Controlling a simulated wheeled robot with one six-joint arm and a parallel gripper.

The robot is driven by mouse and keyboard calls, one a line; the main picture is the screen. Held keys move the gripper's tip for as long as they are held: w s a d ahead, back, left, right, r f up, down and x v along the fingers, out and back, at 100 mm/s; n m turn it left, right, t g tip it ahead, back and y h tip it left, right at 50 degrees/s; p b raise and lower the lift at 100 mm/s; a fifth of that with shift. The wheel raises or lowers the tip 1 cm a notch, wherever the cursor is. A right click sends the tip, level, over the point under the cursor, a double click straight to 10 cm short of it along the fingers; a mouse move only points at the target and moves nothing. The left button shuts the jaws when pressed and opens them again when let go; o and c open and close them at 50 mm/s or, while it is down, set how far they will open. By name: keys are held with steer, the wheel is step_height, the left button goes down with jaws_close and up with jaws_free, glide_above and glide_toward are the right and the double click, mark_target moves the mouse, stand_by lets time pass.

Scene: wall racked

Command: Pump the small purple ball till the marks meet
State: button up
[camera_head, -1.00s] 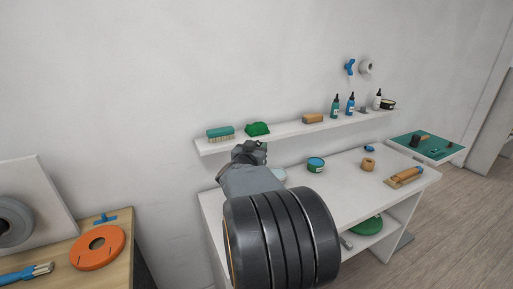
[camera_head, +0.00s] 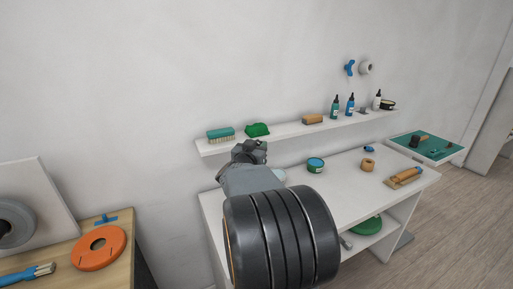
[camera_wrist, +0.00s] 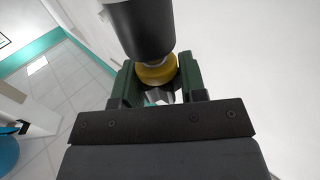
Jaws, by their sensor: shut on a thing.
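My gripper (camera_wrist: 158,82) shows in the wrist view with its two dark green fingers closed on a yellow rounded collar (camera_wrist: 157,72). A black cylinder (camera_wrist: 141,25) rises from the yellow collar toward the top of that view. I cannot tell what whole object these parts belong to. In the head view my gripper (camera_head: 250,150) is at the left end of the wall shelf, just under its front edge, and my wrist hides what it holds. I make out no purple ball and no marks in either view.
The wall shelf (camera_head: 285,133) carries a brush (camera_head: 221,135), a green lump (camera_head: 257,129), an orange-brown block (camera_head: 313,119) and several bottles. The white table (camera_head: 335,188) below holds a teal-banded tin (camera_head: 315,165), a tan roll (camera_head: 368,164) and a tan tool (camera_head: 404,177). An orange disc (camera_head: 98,248) lies at left.

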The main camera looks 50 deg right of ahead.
steer(key=shift+f+b, duration=0.45)
steer(key=shift+f, duration=0.1)
stand_by(0.8)
steer(key=shift+r, duration=0.15)
steer(key=shift+r+p, duration=0.5)
steer(key=shift+p, duration=0.1)
steer(key=shift+f, duration=0.5)
stand_by(1.5)
steer(key=shift+r, duration=0.5)
steer(key=shift+f, duration=0.65)
stand_by(1.2)
steer(key=shift+r, duration=0.1)
